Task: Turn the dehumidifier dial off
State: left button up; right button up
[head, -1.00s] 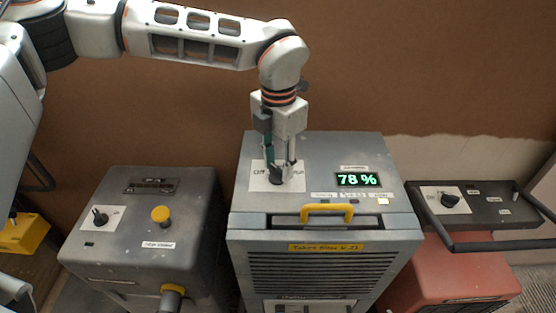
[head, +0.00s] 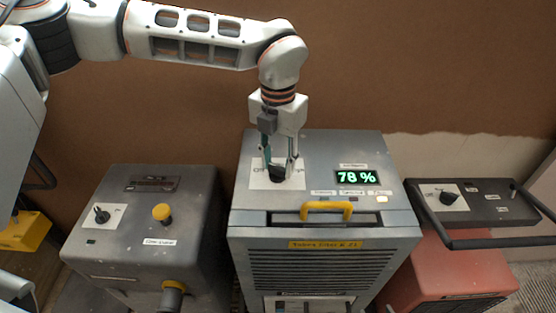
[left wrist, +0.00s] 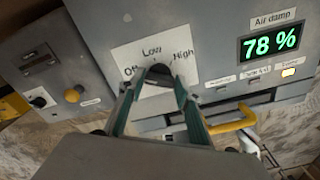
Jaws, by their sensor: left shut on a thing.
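The dehumidifier (head: 390,215) is the grey cabinet in the middle of the head view. Its black dial (head: 277,175) sits on a white plate (head: 259,179) marked Off, Low and High in the left wrist view. My left gripper (head: 280,165) points down from above and is shut on the dial. In the left wrist view the dial (left wrist: 158,73) shows between the two fingertips, partly hidden, so its exact setting is hard to read. The green display (head: 356,177) reads 78 %. One small lamp (left wrist: 289,72) below it is lit. My right gripper is not in view.
A grey machine (head: 140,225) with its own dial (head: 101,213) and a yellow knob (head: 161,212) stands at left. A red machine (head: 450,270) with a dark handled panel (head: 490,212) stands at right. A yellow handle (head: 327,208) rises at the dehumidifier's front edge.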

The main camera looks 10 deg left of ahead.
aim_at(278, 166)
pick_arm(q)
jog(key=o, duration=1.1)
notch_tip(278, 166, up, 12)
